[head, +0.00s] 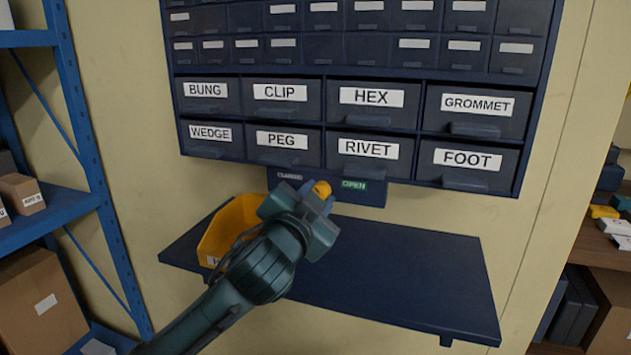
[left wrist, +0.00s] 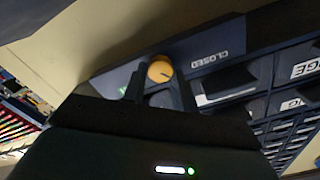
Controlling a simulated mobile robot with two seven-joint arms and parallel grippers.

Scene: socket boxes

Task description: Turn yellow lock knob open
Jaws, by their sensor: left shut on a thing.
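The yellow lock knob (head: 321,189) sits on a dark blue plate (head: 365,198) under the drawer cabinet, between a grey CLOSED label (head: 290,176) and a green OPEN label (head: 354,185). My left gripper (head: 318,200) is at the knob and shut on it. In the left wrist view the knob (left wrist: 160,70) shows between the two fingers, with a dark pointer mark on its face. The CLOSED label (left wrist: 209,60) is to its right there. The OPEN label is mostly hidden behind a finger. My right gripper is in neither view.
The drawer cabinet (head: 325,130) with labelled drawers hangs above. A dark blue shelf (head: 400,275) juts out below, with a yellow bin (head: 215,235) at its left. Blue racks with boxes stand at the left. The right part of the shelf is clear.

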